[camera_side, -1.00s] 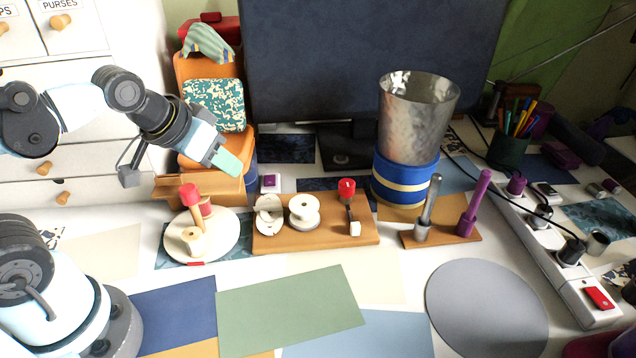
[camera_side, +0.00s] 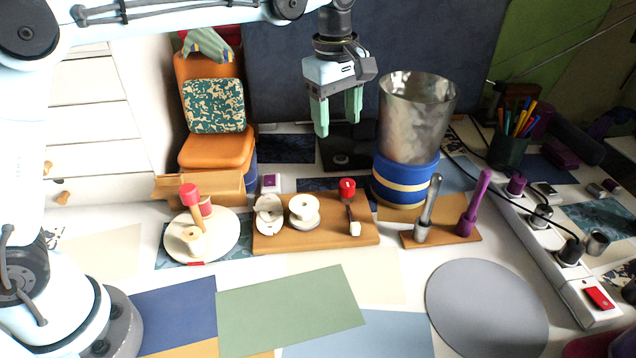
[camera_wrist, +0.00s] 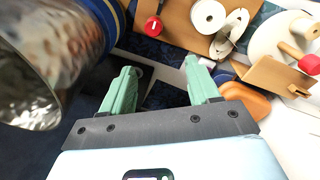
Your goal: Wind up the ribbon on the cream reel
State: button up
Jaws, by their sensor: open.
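The cream reel (camera_side: 304,208) stands on a wooden board (camera_side: 310,240), and no ribbon on it can be made out. A cream piece with an open shape (camera_side: 268,214) is left of it. A red-topped crank (camera_side: 347,187) with a pale lower end is at the board's right. My gripper (camera_side: 337,120) is open and empty, fingers down, in the air above and behind the board. The wrist view shows the reel (camera_wrist: 207,17) and the red knob (camera_wrist: 153,26) beyond my gripper (camera_wrist: 163,72).
A metal cup on a blue base (camera_side: 405,180) stands right of the board, close to my gripper. A round cream plate (camera_side: 222,240) with a spool and red-topped post is at left. A small board (camera_side: 440,236) holds two upright handles. The front mats are clear.

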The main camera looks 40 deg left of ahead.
aim_at(346, 181)
jog(key=f, duration=0.4)
jog(key=w+d+f+n, duration=0.1)
jog(key=f, duration=0.4)
jog(key=f+n, duration=0.1)
jog(key=f, duration=0.3)
jog(key=shift+w+d+f+g, duration=0.3)
jog(key=shift+f+g, duration=0.1)
jog(key=c, duration=1)
jog(key=shift+c, duration=0.2)
jog(key=shift+m, duration=0.4)
